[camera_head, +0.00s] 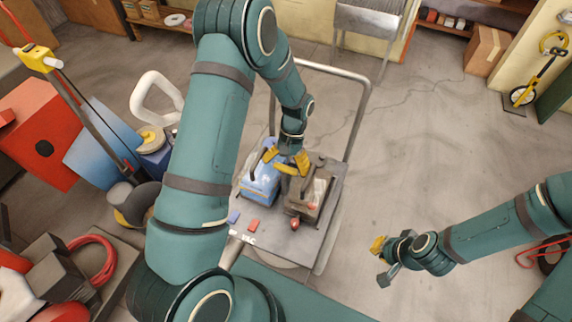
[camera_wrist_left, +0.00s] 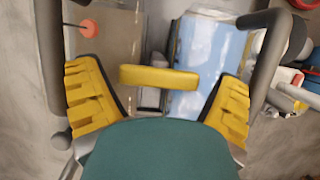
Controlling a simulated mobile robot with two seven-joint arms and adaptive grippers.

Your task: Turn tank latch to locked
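A yellow latch bar (camera_wrist_left: 158,78) lies crosswise between the fingers of my left gripper in the left wrist view. My left gripper (camera_head: 286,157) is open above the cart, its yellow fingers (camera_wrist_left: 158,103) spread wide at either side of the bar, with gaps between. In the head view the bar (camera_head: 288,169) is partly hidden by the fingers. Below it stand a brown-grey tank (camera_head: 310,192) and a blue-and-white box (camera_head: 258,187). I cannot tell the latch's locked marking. My right gripper (camera_head: 381,262) is open and empty over the floor, right of the cart.
The grey cart (camera_head: 265,240) has a tall rail handle (camera_head: 362,112) behind the tanks. A red block (camera_head: 253,225) and a blue block lie on its front. Machines and a red hose (camera_head: 104,262) crowd the left.

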